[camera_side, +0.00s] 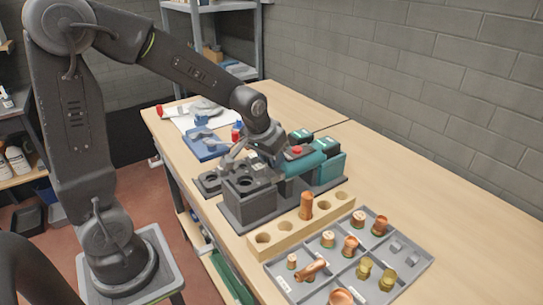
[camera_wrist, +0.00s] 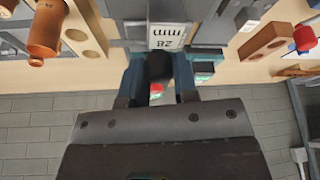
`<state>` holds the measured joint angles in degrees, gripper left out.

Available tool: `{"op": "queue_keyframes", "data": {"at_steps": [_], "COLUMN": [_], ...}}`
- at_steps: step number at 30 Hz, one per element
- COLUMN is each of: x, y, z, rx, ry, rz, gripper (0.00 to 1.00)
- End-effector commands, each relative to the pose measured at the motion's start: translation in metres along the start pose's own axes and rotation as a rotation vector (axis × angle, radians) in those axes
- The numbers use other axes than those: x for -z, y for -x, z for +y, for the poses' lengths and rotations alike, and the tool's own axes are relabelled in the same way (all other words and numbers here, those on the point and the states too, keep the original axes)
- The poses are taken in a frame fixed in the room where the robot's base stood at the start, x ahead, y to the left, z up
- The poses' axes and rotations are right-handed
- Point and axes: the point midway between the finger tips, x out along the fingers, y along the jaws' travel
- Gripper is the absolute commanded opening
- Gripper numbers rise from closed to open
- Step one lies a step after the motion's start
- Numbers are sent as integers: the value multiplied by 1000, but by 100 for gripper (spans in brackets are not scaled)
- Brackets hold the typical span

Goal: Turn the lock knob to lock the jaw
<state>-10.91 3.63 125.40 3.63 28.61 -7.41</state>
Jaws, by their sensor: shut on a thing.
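The teal and grey press tool (camera_side: 302,160) lies in a dark grey holder (camera_side: 262,206) on the bench. Its grey jaw, with an upside-down 28 mm label (camera_wrist: 166,38), is at the top middle of the wrist view. My gripper (camera_wrist: 158,78) is at the jaw end of the tool, shut on the dark lock knob (camera_wrist: 158,66) just below the label. In the side view my gripper (camera_side: 238,150) reaches down to the tool, and the knob is hidden there. I cannot tell how far the knob is turned.
A wooden block (camera_side: 262,240) with holes holds an upright copper fitting (camera_side: 306,206) in front of the tool. A grey tray (camera_side: 345,255) of copper and brass fittings is nearer. The bench's right side is clear.

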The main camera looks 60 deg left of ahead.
Motion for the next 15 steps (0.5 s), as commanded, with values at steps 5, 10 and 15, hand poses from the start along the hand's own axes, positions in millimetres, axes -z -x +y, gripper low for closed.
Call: {"op": "queue_keyframes", "data": {"at_steps": [5,10,15], "x": [0,0,0], "y": [0,0,0], "z": [-1,-2,-2], "rx": [-54,-114,-171], "ry": [-123,-265,-403], "rz": [0,1,1], "gripper": [4,4,4]}}
